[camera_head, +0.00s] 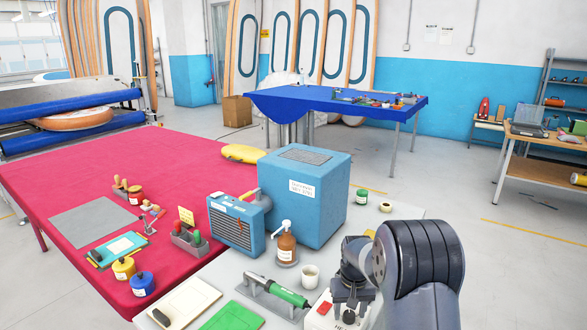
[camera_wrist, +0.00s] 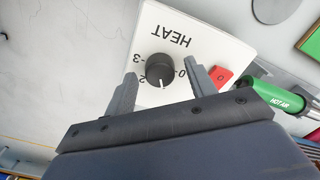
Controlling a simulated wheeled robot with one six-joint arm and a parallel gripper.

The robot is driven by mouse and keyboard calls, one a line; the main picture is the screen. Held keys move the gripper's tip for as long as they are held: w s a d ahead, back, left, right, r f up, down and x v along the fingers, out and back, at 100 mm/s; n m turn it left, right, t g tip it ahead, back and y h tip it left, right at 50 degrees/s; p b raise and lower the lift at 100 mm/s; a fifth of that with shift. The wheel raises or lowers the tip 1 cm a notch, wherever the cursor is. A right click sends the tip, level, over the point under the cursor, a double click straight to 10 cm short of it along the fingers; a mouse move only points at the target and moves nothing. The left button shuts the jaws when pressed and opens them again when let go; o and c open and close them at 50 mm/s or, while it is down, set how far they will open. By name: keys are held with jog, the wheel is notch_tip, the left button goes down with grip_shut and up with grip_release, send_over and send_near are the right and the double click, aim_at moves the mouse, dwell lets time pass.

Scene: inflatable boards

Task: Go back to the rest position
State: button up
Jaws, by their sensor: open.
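My gripper (camera_wrist: 163,88) is open in the wrist view. Its two fingers stand apart on either side of a black knob (camera_wrist: 161,70), with nothing visibly clamped between them. The knob has a white pointer mark and sits on a white box (camera_wrist: 205,18) labelled HEAT, with a red switch (camera_wrist: 222,78) beside it. In the head view my gripper (camera_head: 350,312) is low over the white box (camera_head: 318,318), at the front of the light worktop. The knob is hard to make out there.
A green hot-air tool (camera_head: 287,294) lies on a stand left of the box. A red-covered table (camera_head: 80,175) is at left. Open floor (camera_head: 480,225) lies to the right.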

jog(key=shift+r+n+p, duration=0.1)
jog(key=shift+n+p, duration=0.2)
jog(key=shift+n, duration=0.5)
notch_tip(320, 180, up, 10)
jog(key=b, duration=0.2)
jog(key=shift+r, duration=0.25)
jog(key=shift+s+f, duration=0.1)
